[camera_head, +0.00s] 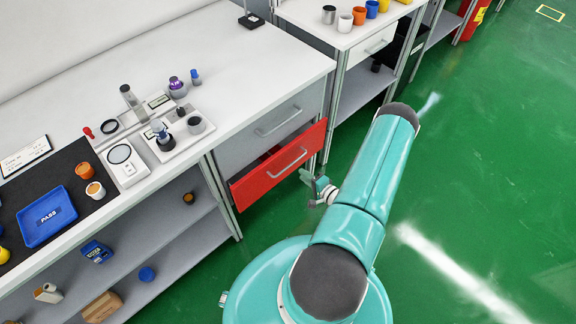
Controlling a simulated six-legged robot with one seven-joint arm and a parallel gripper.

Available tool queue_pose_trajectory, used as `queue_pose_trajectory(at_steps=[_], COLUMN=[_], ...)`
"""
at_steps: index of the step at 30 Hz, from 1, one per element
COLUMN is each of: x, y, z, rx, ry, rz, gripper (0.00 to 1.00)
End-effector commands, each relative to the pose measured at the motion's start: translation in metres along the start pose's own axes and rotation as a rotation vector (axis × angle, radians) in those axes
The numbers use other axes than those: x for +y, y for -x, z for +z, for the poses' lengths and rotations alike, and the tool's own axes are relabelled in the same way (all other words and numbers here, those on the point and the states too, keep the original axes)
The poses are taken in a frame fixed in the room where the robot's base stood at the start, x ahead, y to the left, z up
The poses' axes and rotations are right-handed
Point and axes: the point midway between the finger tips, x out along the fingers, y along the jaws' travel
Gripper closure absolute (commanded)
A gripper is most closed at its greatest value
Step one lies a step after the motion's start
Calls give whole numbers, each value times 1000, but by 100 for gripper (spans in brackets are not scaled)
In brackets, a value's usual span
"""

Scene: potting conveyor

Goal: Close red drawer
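The red drawer (272,178) is in the bench's drawer unit, below a grey drawer (278,125). It stands partly pulled out, with a dark gap showing above its front panel. Its silver bar handle (288,163) is on the front. My gripper (312,181) is just right of the red front, near the drawer's right part. It is small here, and I cannot tell whether its fingers are open or shut, or whether they touch the drawer. My teal arm reaches up from the bottom and bends back toward the drawer.
The white bench top (250,70) carries several small instruments and a blue PASS tray (46,216). Open shelves (170,235) below hold small items. A second bench with cups (345,22) stands beyond. The green floor (480,160) at right is clear.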

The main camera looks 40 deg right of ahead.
Motion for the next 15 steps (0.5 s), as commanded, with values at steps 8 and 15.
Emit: queue_pose_trajectory(at_steps=[8,15], x=[0,0], y=[-57,-88], z=[1,2], rx=[-4,-5], ry=[1,1], rz=[-1,1], gripper=[75,75])
